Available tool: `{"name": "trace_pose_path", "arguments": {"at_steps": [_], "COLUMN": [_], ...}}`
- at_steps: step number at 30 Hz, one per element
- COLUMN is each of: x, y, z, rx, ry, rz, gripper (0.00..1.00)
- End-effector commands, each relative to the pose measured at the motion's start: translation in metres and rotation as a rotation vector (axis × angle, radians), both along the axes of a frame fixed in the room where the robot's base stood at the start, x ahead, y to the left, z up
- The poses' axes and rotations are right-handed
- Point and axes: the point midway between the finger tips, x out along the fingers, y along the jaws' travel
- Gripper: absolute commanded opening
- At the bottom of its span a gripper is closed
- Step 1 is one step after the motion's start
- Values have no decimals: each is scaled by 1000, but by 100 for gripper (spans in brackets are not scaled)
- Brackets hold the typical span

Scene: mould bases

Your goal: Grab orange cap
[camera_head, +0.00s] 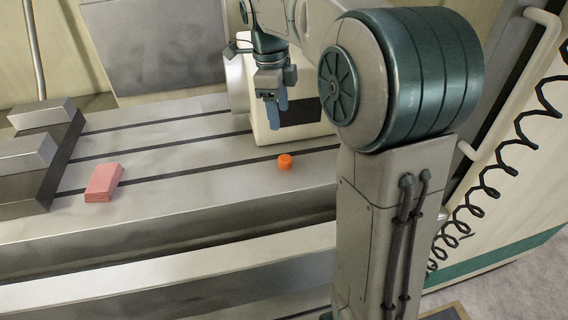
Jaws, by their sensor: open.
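The orange cap (285,161) is a small, short round piece. It stands on the grey slotted metal table (215,190), toward the right of the bare surface, close to one of the dark slots. My gripper (276,112) hangs with its blue-grey fingers pointing down, above and slightly left of the cap in the picture. It is open and apart from the cap. I see nothing between the fingers, though they overlap each other from this side.
A pink block (104,182) lies on the table at left. Grey metal blocks on a dark base (58,160) stand at the far left. A pale housing with a dark panel (300,131) stands close behind my gripper. The table between the pink block and the cap is clear.

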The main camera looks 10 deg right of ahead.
Motion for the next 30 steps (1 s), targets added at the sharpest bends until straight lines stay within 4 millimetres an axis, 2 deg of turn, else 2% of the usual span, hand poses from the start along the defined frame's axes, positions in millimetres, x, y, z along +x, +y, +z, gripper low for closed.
{"name": "trace_pose_path", "arguments": {"at_steps": [7,16,25,30], "x": [8,4,2,0], "y": [0,-6,-9,-11], "z": [-13,-68,-94,-121], "rx": [-10,-10,-9,-9], "ry": [8,8,8,10], "rz": [-96,-97,-96,-96], "gripper": [59,59,59,59]}}
